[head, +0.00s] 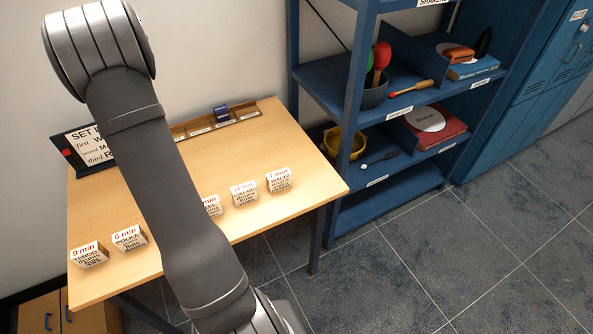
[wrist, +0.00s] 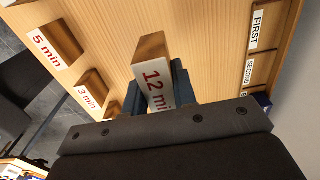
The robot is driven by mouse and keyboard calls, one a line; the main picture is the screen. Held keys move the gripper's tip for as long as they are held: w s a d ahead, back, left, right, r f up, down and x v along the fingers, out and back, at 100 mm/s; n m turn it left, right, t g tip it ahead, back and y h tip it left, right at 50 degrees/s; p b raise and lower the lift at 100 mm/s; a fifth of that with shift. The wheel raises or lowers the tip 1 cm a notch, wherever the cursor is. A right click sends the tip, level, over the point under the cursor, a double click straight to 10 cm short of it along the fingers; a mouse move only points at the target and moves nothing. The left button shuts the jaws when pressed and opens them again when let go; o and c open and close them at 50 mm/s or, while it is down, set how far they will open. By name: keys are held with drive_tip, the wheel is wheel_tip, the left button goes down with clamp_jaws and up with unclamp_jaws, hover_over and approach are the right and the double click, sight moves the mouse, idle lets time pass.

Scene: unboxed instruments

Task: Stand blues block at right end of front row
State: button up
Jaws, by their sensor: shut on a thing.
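In the wrist view my gripper (wrist: 158,88) has its blue fingers closed around a wooden block with a white face reading "12 min" (wrist: 157,85). The block's dance name is hidden, so I cannot tell whether it is the blues block. In the head view my arm hides the gripper and this block. The front row shows a "9 min" tango block (head: 89,255) and a "6 min" polka block (head: 130,238) on the left. A partly hidden block (head: 212,205), a middle block (head: 243,193) and a "7 min" waltz block (head: 278,179) at the right end stand right of my arm.
The wrist view shows a "5 min" block (wrist: 55,47) and a "3 min" block (wrist: 90,92). A slotted wooden rack (head: 237,117) with a dark blue item (head: 221,114) lies along the table's back edge. A sign (head: 91,146) stands back left. A blue shelf (head: 330,88) is right of the table.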

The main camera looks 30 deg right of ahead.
drive_tip(key=s+d, duration=0.4)
drive_tip(key=d, duration=0.9)
drive_tip(key=s+d, duration=0.5)
drive_tip(key=d, duration=0.8)
drive_tip(key=s+d, duration=1.8)
drive_tip(key=s, duration=0.2)
drive_tip(key=w+a+f, duration=0.1)
drive_tip(key=w+f, duration=0.1)
drive_tip(key=w, duration=0.1)
drive_tip(key=w+a+f, duration=0.1)
drive_tip(key=w+f, duration=0.1)
drive_tip(key=w, duration=0.2)
drive_tip(key=w+a+f, duration=0.1)
drive_tip(key=w+f, duration=0.2)
drive_tip(key=shift+w+a, duration=0.4)
drive_tip(key=shift+f, duration=1.85)
drive_tip(key=shift+f, duration=0.15)
drive_tip(key=o, duration=1)
